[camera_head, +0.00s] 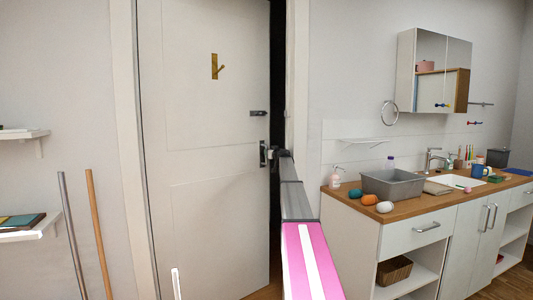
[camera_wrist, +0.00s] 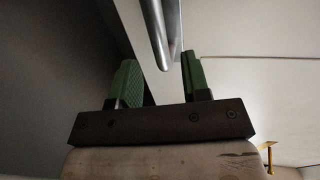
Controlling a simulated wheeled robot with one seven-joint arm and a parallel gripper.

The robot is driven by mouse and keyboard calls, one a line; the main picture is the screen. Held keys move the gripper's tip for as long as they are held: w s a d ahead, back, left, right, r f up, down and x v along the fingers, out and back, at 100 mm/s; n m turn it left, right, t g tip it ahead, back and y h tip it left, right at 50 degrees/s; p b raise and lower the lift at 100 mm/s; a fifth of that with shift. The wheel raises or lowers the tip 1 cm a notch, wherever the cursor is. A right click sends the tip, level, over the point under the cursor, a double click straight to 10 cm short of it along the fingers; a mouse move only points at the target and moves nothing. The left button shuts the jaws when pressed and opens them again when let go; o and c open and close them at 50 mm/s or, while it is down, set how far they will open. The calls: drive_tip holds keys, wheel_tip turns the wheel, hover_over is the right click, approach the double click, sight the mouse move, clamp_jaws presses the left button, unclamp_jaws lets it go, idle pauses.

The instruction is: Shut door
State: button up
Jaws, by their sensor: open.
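The white door (camera_head: 210,200) stands slightly ajar in the head view, with a dark gap along its right edge. Its handle (camera_head: 263,152) is on that right side, with a small latch fitting (camera_head: 258,113) above. My gripper (camera_head: 273,155) is at the handle, at the end of my arm reaching in from below. In the wrist view, my green fingers (camera_wrist: 162,82) are open and spread apart. A silver handle bar (camera_wrist: 158,35) shows between and just beyond the fingertips; I cannot tell whether it touches them. The door's pale face also shows in the wrist view (camera_wrist: 250,90).
The door frame (camera_head: 299,80) stands close to the right of my gripper. A washstand (camera_head: 410,215) with a grey basin (camera_head: 390,184) is farther right. Two poles (camera_head: 97,220) lean at the left wall. A brass hook (camera_head: 216,67) sits on the upper door.

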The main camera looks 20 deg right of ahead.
drive_tip(key=w, duration=0.4)
drive_tip(key=shift+w+a, duration=0.35)
drive_tip(key=shift+w, duration=0.05)
clamp_jaws()
drive_tip(key=s+m+h, duration=0.2)
drive_tip(key=s+h, duration=0.1)
drive_tip(key=s, duration=1.8)
drive_tip(key=shift+s+d, duration=0.35)
drive_tip(key=shift+d, duration=0.1)
drive_tip(key=shift+f, duration=0.1)
unclamp_jaws()
drive_tip(key=shift+s, duration=0.15)
